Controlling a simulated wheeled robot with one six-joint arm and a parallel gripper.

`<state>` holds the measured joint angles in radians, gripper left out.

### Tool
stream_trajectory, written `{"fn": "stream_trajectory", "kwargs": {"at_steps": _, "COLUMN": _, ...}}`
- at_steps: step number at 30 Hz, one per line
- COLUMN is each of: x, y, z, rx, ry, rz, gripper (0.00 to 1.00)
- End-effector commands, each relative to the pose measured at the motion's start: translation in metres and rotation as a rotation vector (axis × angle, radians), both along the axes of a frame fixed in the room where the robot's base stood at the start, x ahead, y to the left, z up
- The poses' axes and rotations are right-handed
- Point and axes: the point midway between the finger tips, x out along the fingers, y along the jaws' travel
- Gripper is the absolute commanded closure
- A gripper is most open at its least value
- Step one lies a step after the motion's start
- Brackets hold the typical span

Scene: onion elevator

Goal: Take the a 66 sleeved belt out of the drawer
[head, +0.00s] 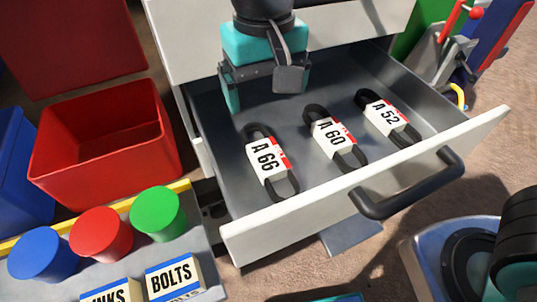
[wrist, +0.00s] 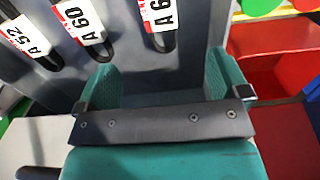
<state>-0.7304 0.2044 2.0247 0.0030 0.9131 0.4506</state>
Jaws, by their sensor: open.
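The A 66 sleeved belt (head: 268,166) is a black loop in a white and red sleeve. It lies on the grey floor of the open drawer (head: 285,226), leftmost of three belts in the head view. Its sleeve also shows at the top of the wrist view (wrist: 160,14), cut off by the frame edge. My teal gripper (head: 264,97) hangs over the back left part of the drawer, behind the A 66 belt. In the wrist view my gripper's fingers (wrist: 161,83) stand apart with nothing between them.
The A 60 belt (head: 332,138) and A 52 belt (head: 385,117) lie right of the A 66 belt. The drawer's black handle (head: 410,190) juts forward. A red bin (head: 105,145) and colored cylinders stand left, with a BOLTS box (head: 174,277). The drawer's back floor looks clear.

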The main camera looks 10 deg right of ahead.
Motion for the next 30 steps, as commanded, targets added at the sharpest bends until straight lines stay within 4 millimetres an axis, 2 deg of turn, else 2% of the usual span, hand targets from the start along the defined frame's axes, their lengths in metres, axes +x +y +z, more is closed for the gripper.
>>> {"fn": "stream_trajectory", "kwargs": {"at_steps": 12, "x": -0.001, "y": -0.002, "z": -0.089, "rx": -0.003, "ry": 0.005, "rz": 0.001, "gripper": 0.06}}
{"fn": "stream_trajectory", "kwargs": {"at_steps": 15, "x": -0.001, "y": -0.002, "z": -0.101, "rx": -0.001, "ry": 0.004, "rz": 0.002, "gripper": 0.06}}
{"fn": "stream_trajectory", "kwargs": {"at_steps": 22, "x": -0.001, "y": -0.003, "z": -0.116, "rx": -0.001, "ry": 0.005, "rz": 0.002, "gripper": 0.06}}
{"fn": "stream_trajectory", "kwargs": {"at_steps": 30, "x": -0.001, "y": -0.005, "z": -0.153, "rx": -0.001, "ry": 0.004, "rz": 0.002, "gripper": 0.06}}
